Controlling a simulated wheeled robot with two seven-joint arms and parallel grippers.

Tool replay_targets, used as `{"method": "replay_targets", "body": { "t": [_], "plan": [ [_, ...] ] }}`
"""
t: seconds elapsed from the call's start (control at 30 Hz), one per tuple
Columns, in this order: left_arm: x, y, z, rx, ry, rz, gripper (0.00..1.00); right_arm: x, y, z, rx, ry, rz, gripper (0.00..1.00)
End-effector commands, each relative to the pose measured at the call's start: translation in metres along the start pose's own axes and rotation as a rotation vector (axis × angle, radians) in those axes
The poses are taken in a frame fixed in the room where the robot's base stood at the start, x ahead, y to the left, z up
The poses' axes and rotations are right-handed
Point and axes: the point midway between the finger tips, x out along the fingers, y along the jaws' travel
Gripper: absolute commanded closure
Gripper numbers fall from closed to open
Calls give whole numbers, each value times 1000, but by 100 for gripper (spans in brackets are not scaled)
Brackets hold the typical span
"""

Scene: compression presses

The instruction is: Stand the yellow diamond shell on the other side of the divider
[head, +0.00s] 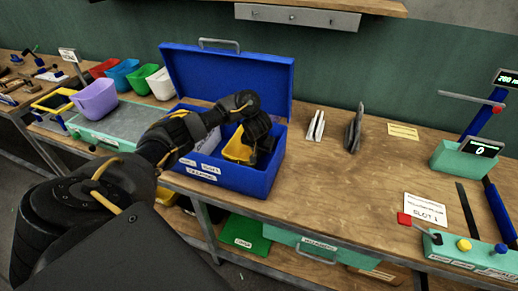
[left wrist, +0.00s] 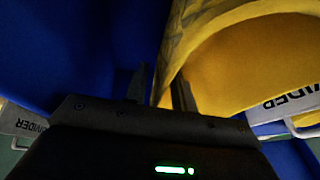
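The yellow diamond shell (head: 238,147) is in the blue box (head: 240,178), towards its right side, partly hidden by my left gripper. In the left wrist view the shell (left wrist: 250,60) fills the upper right, its rim curving and its outer side patterned. My left gripper (head: 262,146) reaches down into the box at the shell. Its two fingers (left wrist: 160,92) stand on either side of the shell's wall; whether they press on it cannot be told. Labels reading DIVIDER (left wrist: 290,99) show at both sides of the wrist view. The divider itself is not clear. My right gripper is not in view.
The box's lid (head: 228,78) stands open behind. Coloured bins (head: 97,98) stand to the left. Grey-white upright plates (head: 316,126) and a dark upright piece (head: 354,130) stand right of the box. A green press (head: 468,158) is at far right. The bench middle is mostly clear.

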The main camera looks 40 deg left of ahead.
Motion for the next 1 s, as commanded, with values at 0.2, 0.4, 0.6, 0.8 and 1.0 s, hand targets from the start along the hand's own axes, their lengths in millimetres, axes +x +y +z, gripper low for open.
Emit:
{"method": "replay_targets", "body": {
  "t": [0.2,0.4,0.6,0.8,1.0],
  "plan": [
    [-24,-2,-5,2,3,-2,74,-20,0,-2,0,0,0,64],
    [-63,-3,-6,4,2,-1,74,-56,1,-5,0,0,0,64],
    [-100,-2,-5,4,4,-1,74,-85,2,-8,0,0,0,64],
    [-119,-1,-3,2,2,0,74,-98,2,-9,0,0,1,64],
    [-123,-1,-1,0,0,0,74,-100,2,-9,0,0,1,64]
  ]
}}
